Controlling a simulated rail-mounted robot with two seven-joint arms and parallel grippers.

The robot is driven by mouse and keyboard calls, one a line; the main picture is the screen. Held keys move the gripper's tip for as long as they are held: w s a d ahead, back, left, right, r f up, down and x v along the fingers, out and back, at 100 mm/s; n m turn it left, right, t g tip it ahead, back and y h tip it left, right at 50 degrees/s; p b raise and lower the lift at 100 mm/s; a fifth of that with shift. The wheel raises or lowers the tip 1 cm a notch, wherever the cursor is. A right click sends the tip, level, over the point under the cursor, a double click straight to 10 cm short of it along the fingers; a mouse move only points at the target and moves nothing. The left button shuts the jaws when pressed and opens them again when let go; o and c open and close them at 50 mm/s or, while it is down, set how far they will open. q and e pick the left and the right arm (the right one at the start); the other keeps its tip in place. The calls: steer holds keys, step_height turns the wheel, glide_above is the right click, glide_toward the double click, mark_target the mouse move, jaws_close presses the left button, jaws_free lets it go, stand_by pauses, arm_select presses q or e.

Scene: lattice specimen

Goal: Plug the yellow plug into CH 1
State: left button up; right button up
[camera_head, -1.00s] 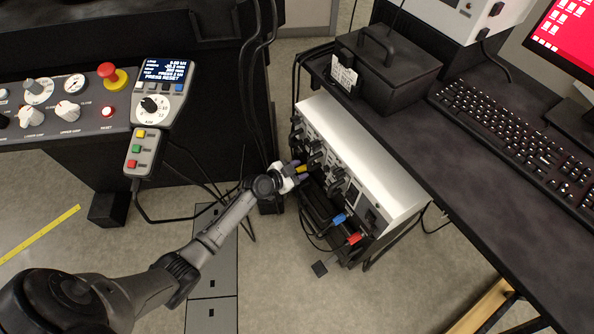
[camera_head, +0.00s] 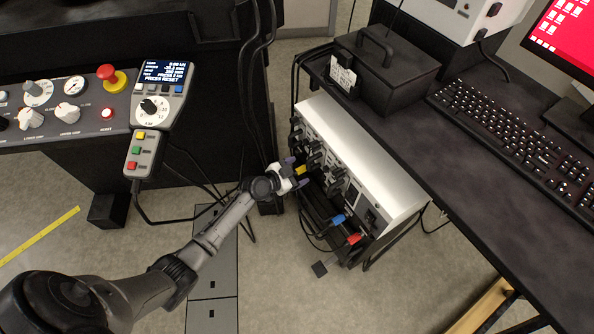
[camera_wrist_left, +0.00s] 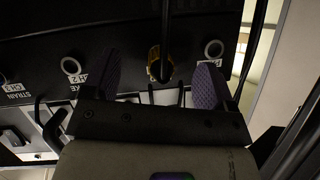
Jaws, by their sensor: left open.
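The yellow plug (camera_head: 300,169) is at the front panel of the white-topped instrument box (camera_head: 357,160). My right gripper is not in view.
Blue (camera_head: 338,219) and red (camera_head: 354,239) plugs sit lower along the instrument's front. Loose dark cables hang around the instrument. The control console (camera_head: 65,105) is at left. The black desk (camera_head: 450,170) with a keyboard (camera_head: 505,135) is at right. Floor below is mostly free.

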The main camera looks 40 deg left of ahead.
mark_target(296, 172)
arm_select(q)
steer(key=shift+p+v, duration=0.65)
steer(key=shift+v, duration=1.7)
steer(key=shift+p, duration=0.3)
steer(key=shift+s+r, duration=0.15)
steer(key=shift+s, duration=0.1)
steer(key=p+v, duration=0.5)
steer(key=v, duration=0.8)
steer(key=shift+a, duration=0.2)
steer(key=shift+s, duration=0.15)
